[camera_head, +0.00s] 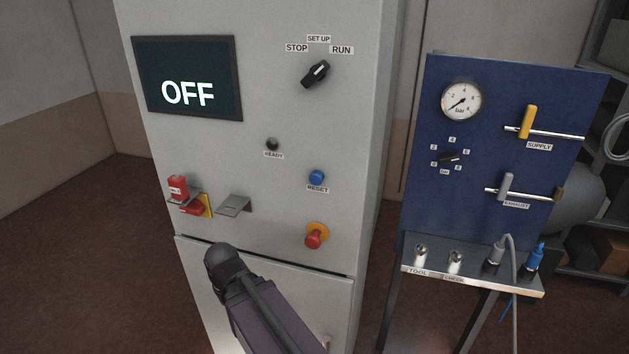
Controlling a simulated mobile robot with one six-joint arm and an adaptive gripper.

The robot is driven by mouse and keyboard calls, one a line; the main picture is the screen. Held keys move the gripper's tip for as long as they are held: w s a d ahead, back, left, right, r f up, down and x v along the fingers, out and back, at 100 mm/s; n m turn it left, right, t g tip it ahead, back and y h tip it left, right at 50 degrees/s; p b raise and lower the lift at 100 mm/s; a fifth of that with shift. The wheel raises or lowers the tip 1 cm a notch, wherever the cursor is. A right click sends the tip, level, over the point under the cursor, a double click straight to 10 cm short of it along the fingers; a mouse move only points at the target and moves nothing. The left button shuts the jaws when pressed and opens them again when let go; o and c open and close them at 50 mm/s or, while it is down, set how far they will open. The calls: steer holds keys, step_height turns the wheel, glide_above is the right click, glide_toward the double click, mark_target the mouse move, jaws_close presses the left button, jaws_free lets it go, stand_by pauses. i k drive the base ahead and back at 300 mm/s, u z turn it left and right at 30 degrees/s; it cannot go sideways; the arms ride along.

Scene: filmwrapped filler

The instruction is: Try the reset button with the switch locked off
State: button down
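The blue reset button (317,177) is on the grey cabinet front, above its RESET label. The red and yellow switch (199,207) is at the cabinet's left, with a red padlock-like piece (178,187) bearing a small tag at it. How the piece is fastened cannot be made out. The display (188,79) reads OFF. The READY lamp (272,144) looks dark. The selector knob (315,73) is turned toward RUN. My arm reaches in from the bottom, in front of the lower cabinet. No gripper fingers show.
A red mushroom button on a yellow collar (315,236) is below reset. A small metal ledge (234,205) juts out beside the switch. A blue pneumatic panel (490,150) with gauge, valves and hose fittings stands at right. Space before the reset button looks clear.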

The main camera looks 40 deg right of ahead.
mark_target(316, 177)
steer(key=z, duration=0.45)
steer(key=k, duration=1.55)
steer(key=u, duration=0.4)
